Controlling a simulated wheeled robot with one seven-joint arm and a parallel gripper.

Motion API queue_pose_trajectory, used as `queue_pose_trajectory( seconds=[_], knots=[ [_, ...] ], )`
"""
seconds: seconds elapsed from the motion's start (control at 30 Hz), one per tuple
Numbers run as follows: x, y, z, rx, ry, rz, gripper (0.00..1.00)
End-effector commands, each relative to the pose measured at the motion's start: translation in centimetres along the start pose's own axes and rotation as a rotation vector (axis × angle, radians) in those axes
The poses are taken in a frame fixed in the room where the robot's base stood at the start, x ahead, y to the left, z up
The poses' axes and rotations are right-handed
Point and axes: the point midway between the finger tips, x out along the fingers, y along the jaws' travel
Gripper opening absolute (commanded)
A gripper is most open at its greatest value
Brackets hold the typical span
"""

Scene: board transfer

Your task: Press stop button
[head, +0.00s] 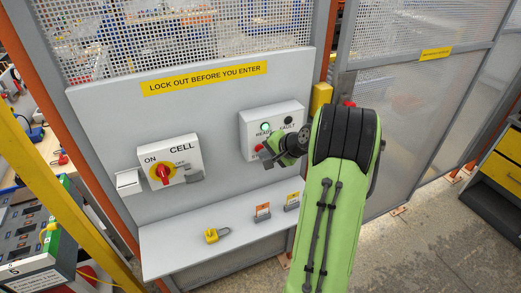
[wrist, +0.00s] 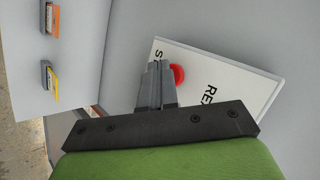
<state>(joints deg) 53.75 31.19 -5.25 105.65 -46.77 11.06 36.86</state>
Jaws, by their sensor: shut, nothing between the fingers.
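The red stop button (wrist: 178,75) is on the white control box (wrist: 252,92), beside lettering that begins with S. In the wrist view it is partly covered by my fingers. My gripper (wrist: 159,66) is shut and empty, its fingertips over the box right beside the button. I cannot tell whether they touch it. In the head view the box (head: 285,112) has a lit green READY light (head: 265,127) and a dark FAULT light (head: 288,120). My gripper (head: 263,154) is at the box's lower left there, and a bit of red shows by the fingertips.
Left of the box is the CELL switch box with a red knob (head: 162,171) on yellow. Below is a shelf (head: 180,250) with a yellow padlock (head: 212,236) and two tags, one orange (head: 262,211). A mesh panel (head: 180,35) rises above; a fence door is at right.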

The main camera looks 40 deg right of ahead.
Motion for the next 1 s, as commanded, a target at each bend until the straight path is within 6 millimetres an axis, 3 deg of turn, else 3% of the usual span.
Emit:
queue_pose_trajectory(
  seconds=[0.47, 1.0],
  knots=[
    [0.1, -0.1, -0.1, -0.001, 0.001, -0.001, 0.00],
    [-1.0, 0.8, 0.8, 0.000, 0.000, 0.000, 0.00]
  ],
)
